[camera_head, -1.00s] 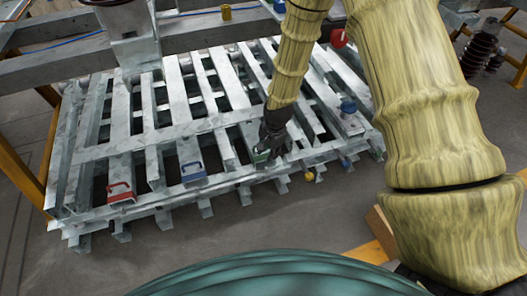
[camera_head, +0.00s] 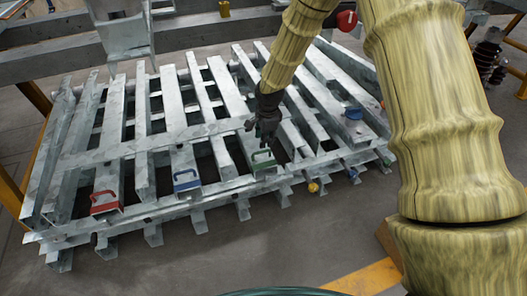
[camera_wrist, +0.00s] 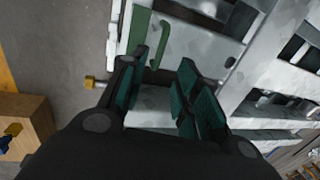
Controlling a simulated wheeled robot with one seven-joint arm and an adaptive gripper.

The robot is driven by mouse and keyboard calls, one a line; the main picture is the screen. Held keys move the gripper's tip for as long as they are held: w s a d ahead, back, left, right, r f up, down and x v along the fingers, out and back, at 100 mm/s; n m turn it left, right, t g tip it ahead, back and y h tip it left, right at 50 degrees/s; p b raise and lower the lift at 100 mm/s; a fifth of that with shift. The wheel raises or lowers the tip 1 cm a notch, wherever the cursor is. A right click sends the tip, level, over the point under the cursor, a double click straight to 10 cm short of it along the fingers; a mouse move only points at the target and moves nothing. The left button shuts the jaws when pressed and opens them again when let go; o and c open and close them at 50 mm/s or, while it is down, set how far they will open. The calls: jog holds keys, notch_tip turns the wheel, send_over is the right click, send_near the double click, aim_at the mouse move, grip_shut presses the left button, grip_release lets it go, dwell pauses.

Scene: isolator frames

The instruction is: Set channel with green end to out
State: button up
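The channel with the green end (camera_head: 263,161) is a grey metal beam in the rack, with a green plate and a raised green handle on its near end. Its end lies roughly in line with the red and blue ends. My gripper (camera_head: 264,132) is just behind and above the green handle, apart from it in the head view. In the wrist view my gripper (camera_wrist: 158,92) has its dark green finger pads spread with nothing between them. The green handle (camera_wrist: 160,47) shows there beyond the fingertips, beside the green plate (camera_wrist: 139,28).
Left of it lie channels with a blue end (camera_head: 186,181) and a red end (camera_head: 105,203). A yellow knob (camera_head: 313,187) is low at the rack's front. A wooden box (camera_wrist: 25,122) shows at the wrist view's left.

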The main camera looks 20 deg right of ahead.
aim_at(263, 152)
jog(key=f+b, duration=0.1)
jog(key=f, duration=0.2)
jog(key=w+f+b, duration=0.1)
jog(key=f, duration=0.3)
jog(key=shift+w+b, duration=0.2)
jog(key=shift+b, duration=0.2)
grip_shut()
